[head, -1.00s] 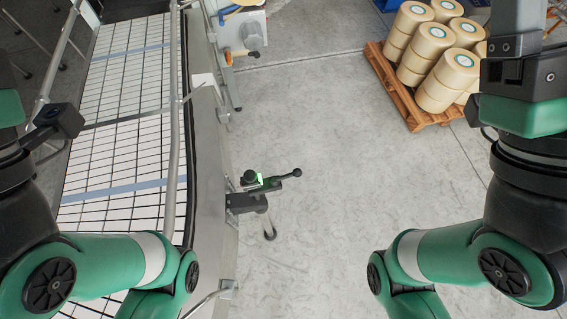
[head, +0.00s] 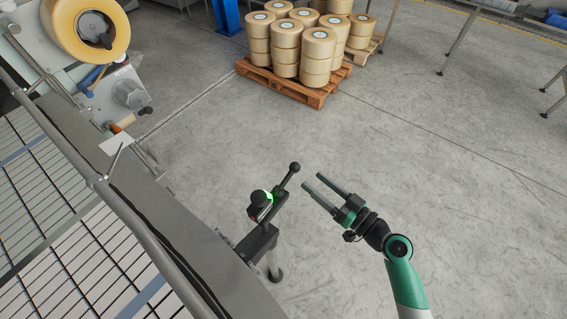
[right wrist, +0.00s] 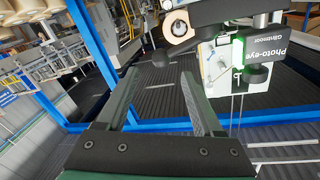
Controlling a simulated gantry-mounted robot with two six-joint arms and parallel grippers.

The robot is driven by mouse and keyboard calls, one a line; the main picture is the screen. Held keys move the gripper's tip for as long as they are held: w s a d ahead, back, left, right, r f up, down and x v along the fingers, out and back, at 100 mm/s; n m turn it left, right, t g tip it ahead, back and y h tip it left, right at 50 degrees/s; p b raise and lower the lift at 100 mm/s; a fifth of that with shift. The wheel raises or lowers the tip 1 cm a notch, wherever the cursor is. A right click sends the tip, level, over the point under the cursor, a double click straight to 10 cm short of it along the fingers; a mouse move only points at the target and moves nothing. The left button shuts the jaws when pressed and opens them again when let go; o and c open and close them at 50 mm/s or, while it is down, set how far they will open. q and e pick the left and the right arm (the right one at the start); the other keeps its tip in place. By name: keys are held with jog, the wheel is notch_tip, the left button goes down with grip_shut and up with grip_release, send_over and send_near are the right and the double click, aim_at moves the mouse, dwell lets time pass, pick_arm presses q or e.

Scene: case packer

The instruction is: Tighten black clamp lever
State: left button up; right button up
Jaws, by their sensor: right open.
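The black clamp lever (head: 289,175) ends in a round ball and points up and to the right from the bracket beside the conveyor. Next to it is a black round knob (head: 261,199) and the photo-eye, with a lit green part (head: 269,196). My right gripper (head: 314,181) is open and empty, its fingers pointing toward the lever from the right, with a small gap between. In the right wrist view, the photo-eye label (right wrist: 265,50) is at upper right, and a dark ball (right wrist: 160,60) shows just beyond the open fingers. My left gripper is out of view.
The conveyor rail (head: 110,190) runs down the left side. A tape machine (head: 95,60) stands at upper left. A wooden pallet (head: 290,88) carries stacked tape rolls at the back. The floor to the right of the bracket is open.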

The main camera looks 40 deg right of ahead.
aim_at(293, 165)
jog(key=w, duration=0.5)
jog(key=w+p, duration=0.1)
jog(key=w, duration=0.5)
jog(key=shift+a+r+p, duration=0.1)
jog(key=shift+a+p, duration=0.1)
jog(key=shift+p, duration=0.1)
jog(key=shift+c, duration=0.3)
jog(key=c, duration=1)
grip_shut()
